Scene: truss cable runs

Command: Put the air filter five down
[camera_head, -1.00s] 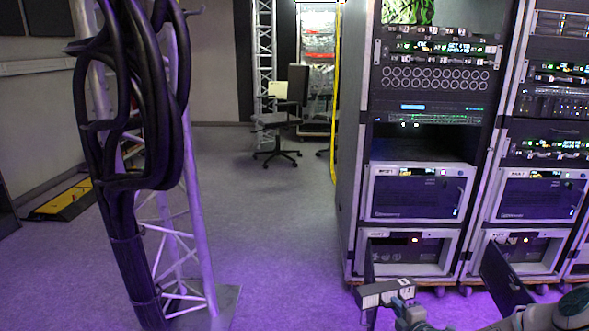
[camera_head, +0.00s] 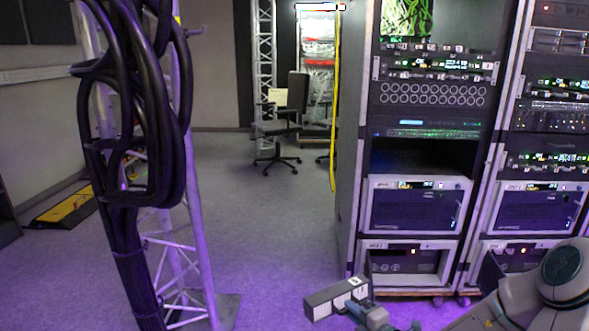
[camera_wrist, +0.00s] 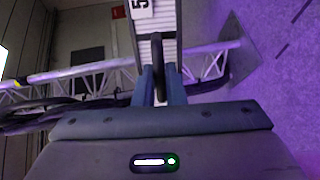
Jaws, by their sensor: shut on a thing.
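The air filter (camera_head: 335,299) is a grey box-shaped piece with pale pleats and a white number label, low in the head view in front of the racks. In the wrist view the filter (camera_wrist: 158,22) extends away from the fingers, with a label reading 5 at its top left. My gripper (camera_head: 366,312) is shut on the filter's near end and holds it over the purple-lit floor. In the wrist view, my gripper (camera_wrist: 160,78) has both blue fingers closed around a dark part of the filter. The filter's underside is hidden.
A truss (camera_head: 196,220) with thick black cables (camera_head: 125,190) stands at left. Equipment racks (camera_head: 415,205) on wheels fill the right. Open floor (camera_head: 260,220) lies between them, with an office chair (camera_head: 285,125) and a yellow-black ramp (camera_head: 65,203) farther back.

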